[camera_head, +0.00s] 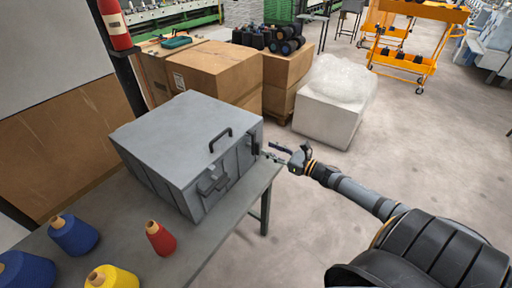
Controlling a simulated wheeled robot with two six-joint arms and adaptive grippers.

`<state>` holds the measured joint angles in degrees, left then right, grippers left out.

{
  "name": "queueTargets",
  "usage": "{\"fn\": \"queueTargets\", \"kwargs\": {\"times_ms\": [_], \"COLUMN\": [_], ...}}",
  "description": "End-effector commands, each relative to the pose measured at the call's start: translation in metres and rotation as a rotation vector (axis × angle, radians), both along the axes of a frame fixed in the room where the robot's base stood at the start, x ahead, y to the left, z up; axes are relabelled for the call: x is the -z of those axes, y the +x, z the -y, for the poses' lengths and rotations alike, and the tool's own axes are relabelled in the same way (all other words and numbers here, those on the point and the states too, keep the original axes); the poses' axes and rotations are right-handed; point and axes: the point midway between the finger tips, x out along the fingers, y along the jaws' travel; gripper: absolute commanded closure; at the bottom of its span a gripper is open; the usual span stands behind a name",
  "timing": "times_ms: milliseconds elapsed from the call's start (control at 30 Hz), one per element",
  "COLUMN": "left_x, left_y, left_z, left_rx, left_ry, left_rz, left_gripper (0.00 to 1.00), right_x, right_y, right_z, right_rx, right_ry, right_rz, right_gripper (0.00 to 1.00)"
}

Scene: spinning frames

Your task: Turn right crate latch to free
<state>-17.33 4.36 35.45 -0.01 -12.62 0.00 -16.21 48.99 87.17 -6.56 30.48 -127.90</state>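A grey crate (170,143) with a closed lid stands on the table. A dark handle (220,140) sits on its front side. A grey left latch (212,182) is on the front, left of the handle. A dark right latch (255,141) is near the front's right corner; its exact turn is too small to tell. My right gripper (269,151) reaches in from the right, its fingers apart, just right of the right latch. I cannot tell if it touches the latch. My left gripper is out of view.
The grey table (120,228) holds blue cones (73,235), a yellow cone (112,278) and a red cone (160,239) in front of the crate. Cardboard boxes (210,72) stand behind it. A white wrapped block (335,105) is beyond my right gripper.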

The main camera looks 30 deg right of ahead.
Motion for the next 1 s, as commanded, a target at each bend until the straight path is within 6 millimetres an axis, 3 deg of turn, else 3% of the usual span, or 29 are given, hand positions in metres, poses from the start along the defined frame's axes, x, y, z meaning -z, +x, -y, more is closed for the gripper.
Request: {"fn": "queueTargets", "kwargs": {"times_ms": [33, 333, 733, 1000], "left_x": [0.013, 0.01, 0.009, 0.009], "left_y": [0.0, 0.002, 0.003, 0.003], "left_z": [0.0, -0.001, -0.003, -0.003], "left_rx": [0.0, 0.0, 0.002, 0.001], "left_ry": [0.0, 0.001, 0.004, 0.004], "left_rz": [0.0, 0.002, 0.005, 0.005], "left_gripper": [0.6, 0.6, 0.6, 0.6], "right_x": [0.005, -0.002, 0.0, 0.0], "right_y": [0.012, 0.05, 0.058, 0.058], "right_z": [-0.004, -0.019, -0.023, -0.023], "right_rx": [0.003, 0.006, 0.003, 0.003], "right_ry": [0.001, 0.003, 0.001, 0.001], "right_rz": [0.008, 0.003, -0.002, -0.002], "right_gripper": [0.64, 0.64, 0.64, 0.98]}}
